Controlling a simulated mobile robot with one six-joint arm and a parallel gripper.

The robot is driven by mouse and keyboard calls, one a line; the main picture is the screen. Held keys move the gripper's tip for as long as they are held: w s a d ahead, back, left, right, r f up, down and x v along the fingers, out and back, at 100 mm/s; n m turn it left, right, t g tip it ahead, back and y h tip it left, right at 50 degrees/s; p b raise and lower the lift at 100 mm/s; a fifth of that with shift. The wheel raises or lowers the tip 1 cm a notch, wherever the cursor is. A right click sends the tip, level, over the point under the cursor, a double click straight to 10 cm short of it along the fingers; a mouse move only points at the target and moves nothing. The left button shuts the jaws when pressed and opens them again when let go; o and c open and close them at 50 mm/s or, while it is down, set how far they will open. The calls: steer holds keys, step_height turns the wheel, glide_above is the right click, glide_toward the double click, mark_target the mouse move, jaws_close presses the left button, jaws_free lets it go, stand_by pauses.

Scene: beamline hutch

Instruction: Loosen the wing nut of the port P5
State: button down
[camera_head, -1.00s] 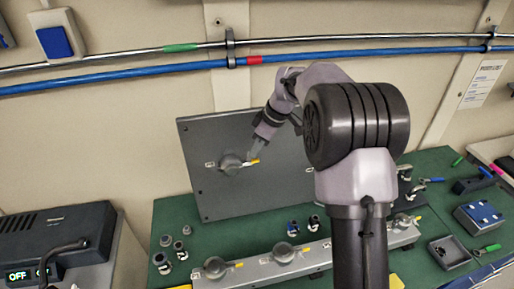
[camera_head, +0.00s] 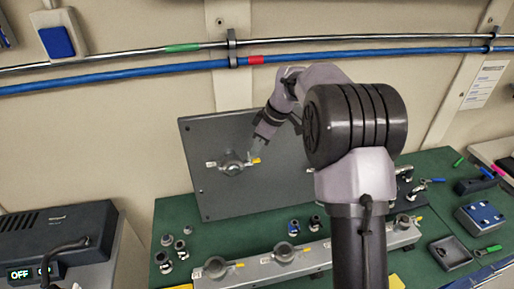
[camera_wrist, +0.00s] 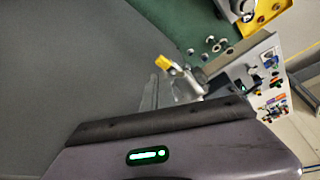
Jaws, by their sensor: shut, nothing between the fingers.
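A grey upright panel (camera_head: 215,195) carries a round port clamp (camera_head: 232,167) with a yellow-tipped wing nut (camera_head: 257,160) on its right side. I cannot read a P5 label. My gripper (camera_head: 254,151) is shut and empty, its fingertips just above the yellow tip in the head view. In the wrist view, the yellow tip (camera_wrist: 163,62) shows just beyond the finger (camera_wrist: 150,93), with the metal clamp (camera_wrist: 184,86) beside it. I cannot tell whether the fingers touch the nut. My arm hides the panel's right part.
A grey rail (camera_head: 255,271) with several similar clamps lies in front of the panel on the green bench (camera_head: 205,236). Small fittings (camera_head: 167,255) stand at left. A blue pipe (camera_head: 150,73) runs along the wall above. A dark tray (camera_head: 450,252) lies at right.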

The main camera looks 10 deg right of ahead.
steer(key=shift+a, duration=0.1)
steer(key=shift+s+a+f+b, duration=0.1)
steer(key=shift+s+a+b, duration=0.05)
steer(key=shift+a+b, duration=0.25)
steer(key=p+v, duration=0.3)
steer(key=v, duration=1.5)
steer(key=s+a+f+m+t+b, duration=0.1)
steer(key=s+a+f+m+b, duration=0.2)
steer(key=s+f+b, duration=0.6)
steer(key=s+a+f+m+t+h+b, duration=0.1)
steer(key=s+a+f+m+b, duration=0.2)
steer(key=s+f+m+b, duration=0.4)
steer(key=s+a+f+m+t+b, duration=0.1)
steer(key=s+a+f+m+b, duration=0.2)
steer(key=s+f+b, duration=0.8)
steer(key=s+f+m, duration=0.2)
steer(key=s+f, duration=0.2)
steer(key=f, duration=0.1)
steer(key=shift+s+a+h, duration=0.2)
steer(key=shift+s+h, duration=0.1)
steer(key=shift+s, duration=0.05)
steer(key=shift+f, duration=0.15)
